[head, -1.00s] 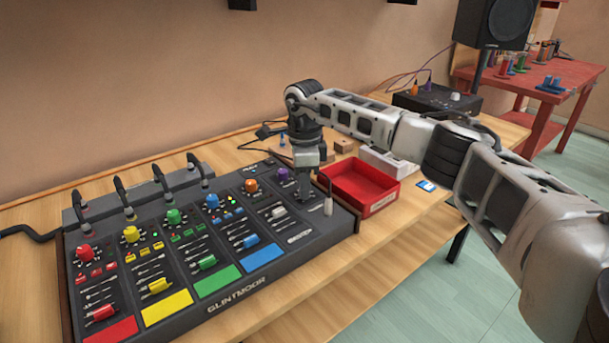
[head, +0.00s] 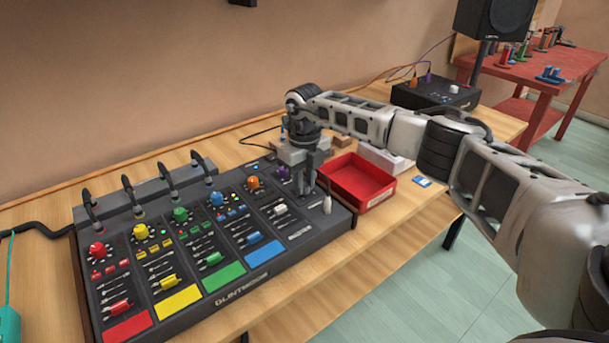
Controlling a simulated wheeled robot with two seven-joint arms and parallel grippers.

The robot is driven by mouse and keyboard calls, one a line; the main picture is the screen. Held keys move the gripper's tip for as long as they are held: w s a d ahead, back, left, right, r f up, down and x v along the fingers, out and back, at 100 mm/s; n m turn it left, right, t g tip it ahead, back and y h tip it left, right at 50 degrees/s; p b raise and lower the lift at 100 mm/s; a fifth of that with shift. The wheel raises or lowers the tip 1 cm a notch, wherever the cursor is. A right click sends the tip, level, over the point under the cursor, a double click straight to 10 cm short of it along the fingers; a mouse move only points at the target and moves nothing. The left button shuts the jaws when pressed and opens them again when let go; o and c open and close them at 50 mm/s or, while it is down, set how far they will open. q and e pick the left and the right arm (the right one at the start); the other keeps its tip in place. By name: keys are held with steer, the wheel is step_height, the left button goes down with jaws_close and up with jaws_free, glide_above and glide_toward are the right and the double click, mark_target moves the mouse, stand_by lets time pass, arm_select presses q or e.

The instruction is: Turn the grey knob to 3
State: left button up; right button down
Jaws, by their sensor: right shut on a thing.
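The mixing console (head: 262,283) lies on the wooden table, with coloured knobs in a row along its upper part. My right gripper (head: 309,188) points down at the console's right end, just right of the purple knob (head: 283,172). It is shut on what seems to be the grey knob, which the fingers hide. The knob's pointer and the number it points to cannot be read. My left gripper is out of view.
A red tray (head: 378,201) stands close to the right of the gripper, with a white box (head: 385,160) behind it. A small light-grey upright piece (head: 327,205) stands at the console's right end. Several black cables arch over its back edge. A teal object (head: 9,325) shows at lower left.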

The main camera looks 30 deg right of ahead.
steer(key=m+p, duration=0.1)
steer(key=m, duration=0.1)
steer(key=shift+r+m, duration=0.15)
steer(key=shift+m, duration=0.25)
steer(key=m+p, duration=0.1)
steer(key=m, duration=0.1)
steer(key=shift+m, duration=0.3)
steer(key=m+p, duration=0.1)
steer(key=m, duration=0.1)
steer(key=shift+m+p, duration=0.3)
steer(key=shift+m, duration=0.1)
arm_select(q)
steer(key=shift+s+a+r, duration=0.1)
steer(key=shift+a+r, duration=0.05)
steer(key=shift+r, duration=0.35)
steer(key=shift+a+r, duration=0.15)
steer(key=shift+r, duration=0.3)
arm_select(e)
steer(key=shift+m, duration=0.5)
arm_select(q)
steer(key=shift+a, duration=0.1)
arm_select(e)
steer(key=c, duration=1.2)
jaws_free()
steer(key=shift+c, duration=0.2)
